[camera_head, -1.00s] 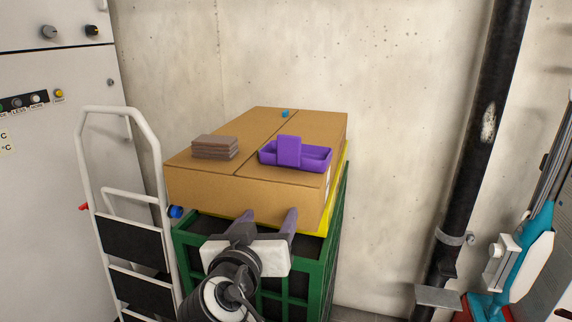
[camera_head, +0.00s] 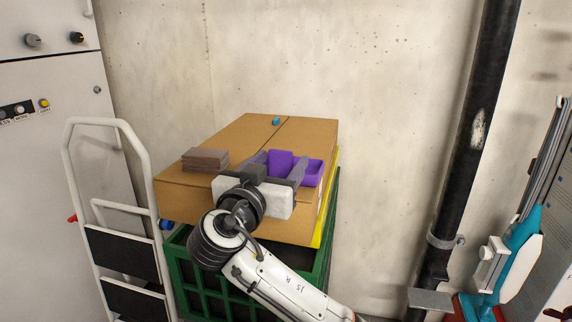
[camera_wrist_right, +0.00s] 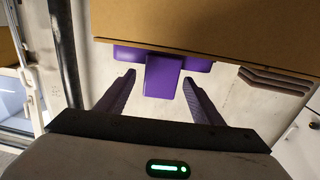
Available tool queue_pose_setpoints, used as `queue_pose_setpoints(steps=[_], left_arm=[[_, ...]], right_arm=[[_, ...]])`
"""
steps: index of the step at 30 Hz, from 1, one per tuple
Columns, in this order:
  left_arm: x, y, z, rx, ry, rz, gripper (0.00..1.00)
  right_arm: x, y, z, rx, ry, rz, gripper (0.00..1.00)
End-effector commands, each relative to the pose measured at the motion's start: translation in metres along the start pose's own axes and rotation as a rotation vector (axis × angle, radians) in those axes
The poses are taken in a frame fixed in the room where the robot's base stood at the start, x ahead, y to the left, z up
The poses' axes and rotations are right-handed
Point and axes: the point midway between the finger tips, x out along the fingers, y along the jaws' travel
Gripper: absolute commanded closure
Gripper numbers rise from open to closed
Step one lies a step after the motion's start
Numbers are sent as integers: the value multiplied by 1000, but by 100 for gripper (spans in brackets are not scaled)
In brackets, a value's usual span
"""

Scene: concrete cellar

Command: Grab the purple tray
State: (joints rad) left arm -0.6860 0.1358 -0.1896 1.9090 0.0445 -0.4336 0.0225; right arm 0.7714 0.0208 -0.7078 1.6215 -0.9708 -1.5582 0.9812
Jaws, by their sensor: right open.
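The purple tray (camera_head: 314,173) sits on top of a cardboard box (camera_head: 250,135), near its right side, with an upright purple panel at its middle. My right gripper (camera_head: 278,168) is open at the near side of the tray, its two fingers pointing at the tray. In the right wrist view the tray's panel (camera_wrist_right: 163,75) lies between the open fingers (camera_wrist_right: 159,78), with a visible gap on both sides. Part of the tray is hidden by the right gripper in the head view. My left gripper is not in view.
A stack of brown slabs (camera_head: 205,158) lies left of the tray on the box. A small blue item (camera_head: 276,121) is at the back. The box rests on a green crate (camera_head: 200,285). A white step ladder (camera_head: 110,215) stands left; a black pipe (camera_head: 470,150) is right.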

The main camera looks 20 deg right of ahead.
Motion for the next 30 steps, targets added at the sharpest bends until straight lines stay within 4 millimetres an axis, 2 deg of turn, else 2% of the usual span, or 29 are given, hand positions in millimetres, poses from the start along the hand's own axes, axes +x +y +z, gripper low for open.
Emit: queue_pose_setpoints(steps=[3, 10, 18, 26, 30], left_arm=[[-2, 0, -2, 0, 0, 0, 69], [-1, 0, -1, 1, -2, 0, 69], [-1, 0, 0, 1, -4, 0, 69], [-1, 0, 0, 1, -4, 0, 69], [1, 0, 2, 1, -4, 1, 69]], right_arm=[[9, 0, 0, -2, -1, 1, 39], [9, 0, 1, 0, -2, 0, 41], [9, 0, 1, 0, -2, 0, 84], [9, 0, -2, 1, -1, 0, 84], [8, -1, -20, 7, 0, -2, 84]])
